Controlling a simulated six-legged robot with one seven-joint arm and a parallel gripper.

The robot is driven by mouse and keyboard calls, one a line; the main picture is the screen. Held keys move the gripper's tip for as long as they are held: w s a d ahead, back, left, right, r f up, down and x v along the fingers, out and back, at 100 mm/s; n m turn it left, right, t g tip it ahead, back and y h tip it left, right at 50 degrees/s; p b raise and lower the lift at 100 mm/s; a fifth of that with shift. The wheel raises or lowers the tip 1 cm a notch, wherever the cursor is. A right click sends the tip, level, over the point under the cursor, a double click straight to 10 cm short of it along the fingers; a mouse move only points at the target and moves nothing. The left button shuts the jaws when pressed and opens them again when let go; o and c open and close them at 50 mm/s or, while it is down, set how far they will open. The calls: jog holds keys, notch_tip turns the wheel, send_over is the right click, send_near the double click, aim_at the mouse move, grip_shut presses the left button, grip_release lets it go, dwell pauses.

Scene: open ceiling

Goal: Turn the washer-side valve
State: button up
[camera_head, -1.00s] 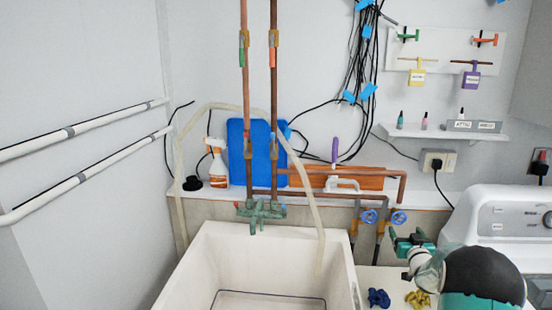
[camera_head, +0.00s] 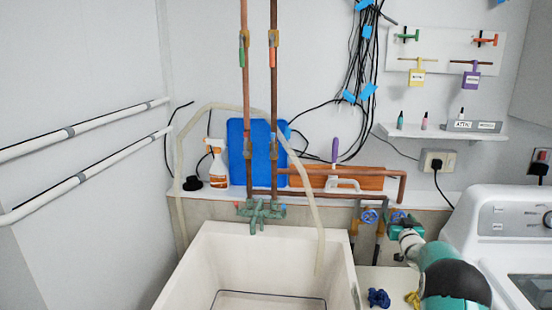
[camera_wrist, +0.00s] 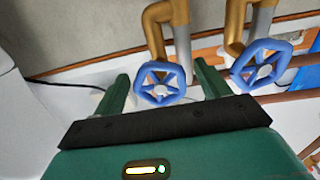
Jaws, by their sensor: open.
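Two blue valve handwheels sit on pipes below the ledge, between the sink and the washer. The washer-side valve (camera_head: 398,215) is the right one in the head view, partly hidden by my gripper (camera_head: 396,226). In the wrist view this valve (camera_wrist: 160,82) appears between the two green fingers of my open gripper (camera_wrist: 161,82). I cannot tell whether the fingers touch it. The other valve (camera_head: 369,216) is just left of it in the head view. In the wrist view that other valve (camera_wrist: 262,66) is right of the fingers, outside them.
The white washer (camera_head: 500,225) stands right of my arm. The white sink (camera_head: 215,250) is at the left. Copper pipes (camera_head: 402,186) run above the valves. Blue (camera_head: 378,298) and yellow (camera_head: 412,298) small items lie on the surface below my arm.

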jog(key=c, duration=1)
jog(key=shift+a+m, duration=0.1)
jog(key=shift+m, duration=1.7)
jog(key=shift+c, duration=0.2)
jog(key=shift+m, duration=1.7)
jog(key=shift+m, duration=1.1)
jog(key=shift+a+m, duration=0.1)
jog(key=shift+m, duration=0.5)
